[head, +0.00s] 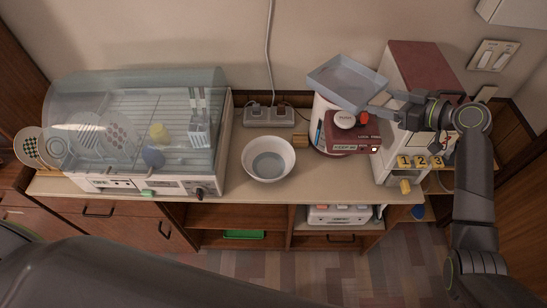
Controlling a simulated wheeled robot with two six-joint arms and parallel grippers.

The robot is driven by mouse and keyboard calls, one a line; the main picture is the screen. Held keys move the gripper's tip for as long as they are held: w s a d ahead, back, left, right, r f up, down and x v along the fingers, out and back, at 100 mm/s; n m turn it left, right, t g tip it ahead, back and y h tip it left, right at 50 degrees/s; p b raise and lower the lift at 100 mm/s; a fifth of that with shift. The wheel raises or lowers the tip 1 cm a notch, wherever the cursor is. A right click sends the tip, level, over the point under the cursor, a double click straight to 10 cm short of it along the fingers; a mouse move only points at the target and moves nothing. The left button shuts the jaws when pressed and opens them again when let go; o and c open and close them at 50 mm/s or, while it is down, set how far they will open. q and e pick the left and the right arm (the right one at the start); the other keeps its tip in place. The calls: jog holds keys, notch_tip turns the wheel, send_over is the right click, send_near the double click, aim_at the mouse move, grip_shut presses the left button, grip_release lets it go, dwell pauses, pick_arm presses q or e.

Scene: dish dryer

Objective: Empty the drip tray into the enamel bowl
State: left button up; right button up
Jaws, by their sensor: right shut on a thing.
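The drip tray (343,84) is a shallow grey-blue rectangular tray. It is held up in the air, tilted, in front of the wall and above the red-and-white appliance. My right gripper (372,107) is shut on the tray's near right edge. The enamel bowl (286,150) is white with a grey-blue inside bottom. It stands upright on the counter, left of the tray and lower. I cannot see any water in the tray or bowl. My left gripper is out of view.
The dish dryer (150,185) with a clear cover holds plates and cups at the left. A power strip (269,115) lies behind the bowl. A red-and-white appliance (340,140) and a tall red-topped cabinet (400,60) stand at the right. Bare counter (240,192) surrounds the bowl's front.

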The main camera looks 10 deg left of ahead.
jog(key=shift+a+r, duration=0.1)
jog(key=shift+a, duration=0.05)
jog(key=shift+r, duration=2.5)
